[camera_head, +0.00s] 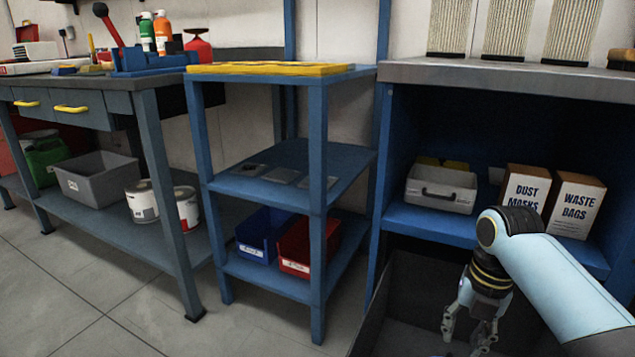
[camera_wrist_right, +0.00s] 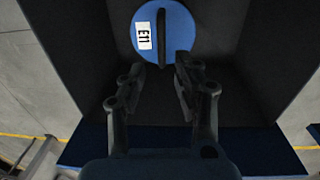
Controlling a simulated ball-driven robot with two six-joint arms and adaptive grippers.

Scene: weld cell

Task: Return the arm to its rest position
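My right arm (camera_head: 565,280) comes in from the lower right in the head view. Its gripper (camera_head: 468,330) points down over a dark open-topped bin (camera_head: 408,285). In the right wrist view the two fingers of the gripper (camera_wrist_right: 160,68) are apart, with nothing held between them. Beyond the fingertips lies a round blue disc (camera_wrist_right: 178,32) with a dark upright bar across it and a white label reading E11. The disc is inside the dark bin, apart from the fingers as far as I can tell. My left arm and gripper are not in view.
A blue shelf unit (camera_head: 428,222) beside my right arm holds a grey case (camera_head: 441,188) and boxes of dust masks (camera_head: 523,188) and waste bags (camera_head: 574,206). A blue rack (camera_head: 318,150) and a workbench (camera_head: 146,84) stand left. The floor in front is clear.

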